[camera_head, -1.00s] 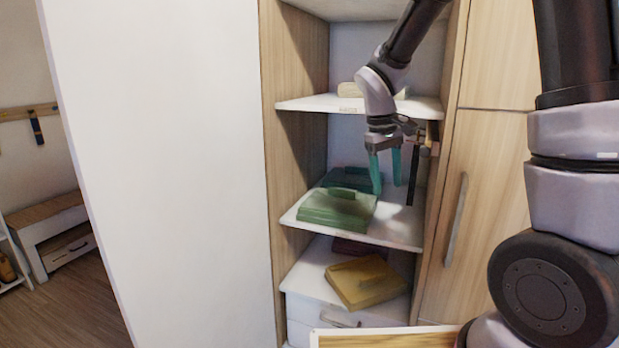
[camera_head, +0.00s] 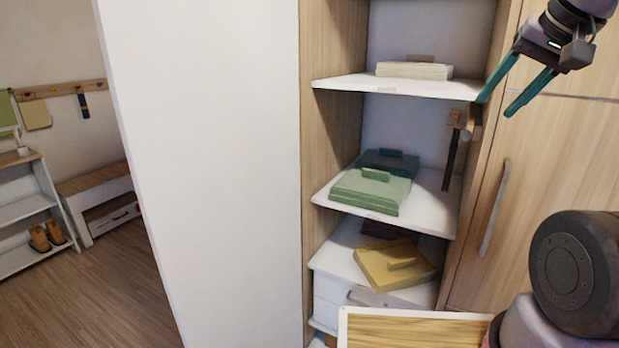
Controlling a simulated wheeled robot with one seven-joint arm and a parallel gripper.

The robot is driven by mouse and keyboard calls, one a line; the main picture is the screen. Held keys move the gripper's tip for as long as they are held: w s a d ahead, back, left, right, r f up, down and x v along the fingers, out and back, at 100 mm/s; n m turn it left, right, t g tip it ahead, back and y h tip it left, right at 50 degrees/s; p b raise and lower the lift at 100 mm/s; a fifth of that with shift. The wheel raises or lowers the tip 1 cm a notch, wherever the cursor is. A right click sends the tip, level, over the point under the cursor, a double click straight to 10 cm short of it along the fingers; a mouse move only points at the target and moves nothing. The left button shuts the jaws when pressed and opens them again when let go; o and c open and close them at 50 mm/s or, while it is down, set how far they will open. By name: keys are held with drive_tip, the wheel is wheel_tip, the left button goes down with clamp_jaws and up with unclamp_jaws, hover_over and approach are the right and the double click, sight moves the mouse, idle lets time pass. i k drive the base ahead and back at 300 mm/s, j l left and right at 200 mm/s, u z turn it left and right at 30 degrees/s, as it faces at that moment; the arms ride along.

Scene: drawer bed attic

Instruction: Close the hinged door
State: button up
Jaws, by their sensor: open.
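A tall plain white panel (camera_head: 205,170) stands left of an open shelf cabinet (camera_head: 308,130). It may be the inner face of a swung-open door, but its hinge and any handle are not visible. A wooden door (camera_head: 520,190) with a long metal handle (camera_head: 494,208) is right of the shelves and looks shut. My gripper (camera_head: 495,109) is at the upper right, with its two teal fingers apart and nothing between them. It appears in front of the cabinet's right upright and the wooden panels. It is well away from the white panel.
The shelves hold a green box (camera_head: 370,192), a yellow box (camera_head: 393,266) and a pale box (camera_head: 413,70). A dark item (camera_head: 455,145) hangs at the right upright. A white-edged wooden board (camera_head: 410,329) is at the bottom. Open wooden floor (camera_head: 95,290) lies left.

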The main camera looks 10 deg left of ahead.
sight(205, 94)
drive_tip(key=k+j, duration=0.1)
drive_tip(key=j, duration=0.3)
drive_tip(key=k+j+z, duration=0.15)
drive_tip(key=j, duration=0.25)
drive_tip(key=k+j, duration=0.15)
drive_tip(key=j, duration=0.3)
drive_tip(key=k+j+z, duration=0.15)
drive_tip(key=j, duration=0.25)
drive_tip(key=j+z, duration=0.1)
drive_tip(key=j, duration=0.35)
drive_tip(key=k+j+z, duration=0.1)
drive_tip(key=j, duration=0.35)
drive_tip(key=k+j+z, duration=0.15)
drive_tip(key=j, duration=0.3)
drive_tip(key=j+z, duration=0.1)
drive_tip(key=j, duration=0.4)
drive_tip(key=k+j+z, duration=0.2)
drive_tip(key=z, duration=0.3)
